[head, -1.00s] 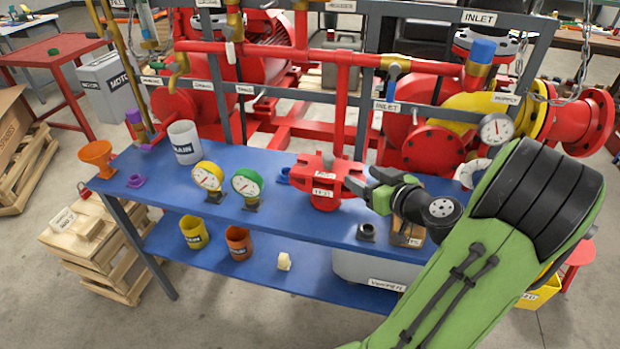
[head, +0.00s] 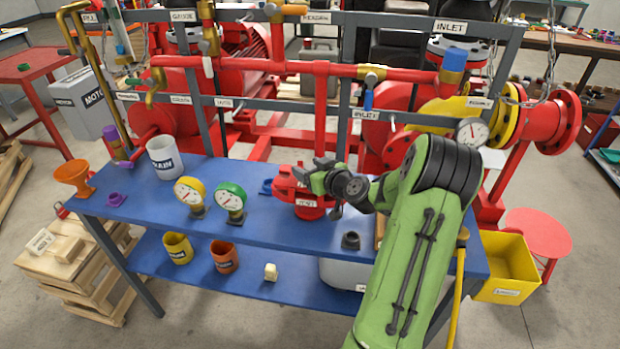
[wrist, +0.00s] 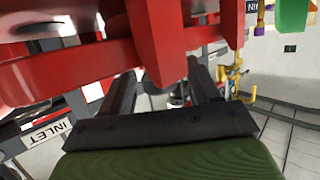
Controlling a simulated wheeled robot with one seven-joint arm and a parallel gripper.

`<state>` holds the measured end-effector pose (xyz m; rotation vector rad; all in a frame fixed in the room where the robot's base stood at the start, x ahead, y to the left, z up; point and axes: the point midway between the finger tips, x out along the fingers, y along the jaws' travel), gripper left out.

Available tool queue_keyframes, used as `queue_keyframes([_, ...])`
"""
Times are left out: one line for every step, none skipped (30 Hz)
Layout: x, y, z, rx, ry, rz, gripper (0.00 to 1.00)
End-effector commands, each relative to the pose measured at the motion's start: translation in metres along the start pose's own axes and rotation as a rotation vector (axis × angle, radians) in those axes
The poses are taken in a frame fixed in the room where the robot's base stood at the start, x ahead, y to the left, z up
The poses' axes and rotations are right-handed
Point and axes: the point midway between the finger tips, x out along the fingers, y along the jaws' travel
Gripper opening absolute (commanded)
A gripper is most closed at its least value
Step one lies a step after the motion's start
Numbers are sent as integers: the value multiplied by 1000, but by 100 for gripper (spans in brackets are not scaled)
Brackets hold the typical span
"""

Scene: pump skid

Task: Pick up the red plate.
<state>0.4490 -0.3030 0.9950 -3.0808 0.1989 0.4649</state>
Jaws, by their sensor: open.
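I cannot single out a separate red plate. A red, labelled, valve-like body (head: 305,203) stands on the blue bench in the head view, with a flat red top part. My gripper (head: 314,173) is at its upper right edge and hides part of it. In the wrist view, my gripper (wrist: 160,88) has its two dark fingers apart. An upright red piece (wrist: 158,40) fills the view just beyond and between them. I see nothing clamped, and contact cannot be told.
The blue bench (head: 150,211) holds a yellow gauge (head: 189,190), a green gauge (head: 231,197), a white cup (head: 164,157) and a dark fitting (head: 351,241). Behind it run the grey frame and red pipes (head: 318,110). A yellow bin (head: 503,265) and red stool (head: 539,232) stand right.

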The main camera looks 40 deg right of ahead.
Motion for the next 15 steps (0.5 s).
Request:
queue_keyframes([0, 0, 0, 0, 0, 0, 61])
queue_keyframes([0, 0, 0, 0, 0, 0, 58])
queue_keyframes([0, 0, 0, 0, 0, 0, 52])
queue_keyframes([0, 0, 0, 0, 0, 0, 48])
queue_keyframes([0, 0, 0, 0, 0, 0, 43])
queue_keyframes([-1, 0, 0, 0, 0, 0, 37])
queue_keyframes([-1, 0, 0, 0, 0, 0, 32])
queue_keyframes([-1, 0, 0, 0, 0, 0, 28])
queue_keyframes([-1, 0, 0, 0, 0, 0, 22])
queue_keyframes([-1, 0, 0, -1, 0, 0, 17])
queue_keyframes([-1, 0, 0, -1, 0, 0, 12])
queue_keyframes([-1, 0, 0, -1, 0, 0, 6])
queue_keyframes([-1, 0, 0, -1, 1, 0, 2])
queue_keyframes([-1, 0, 0, -1, 1, 0, 0])
queue_keyframes([-1, 0, 0, -1, 1, 0, 0])
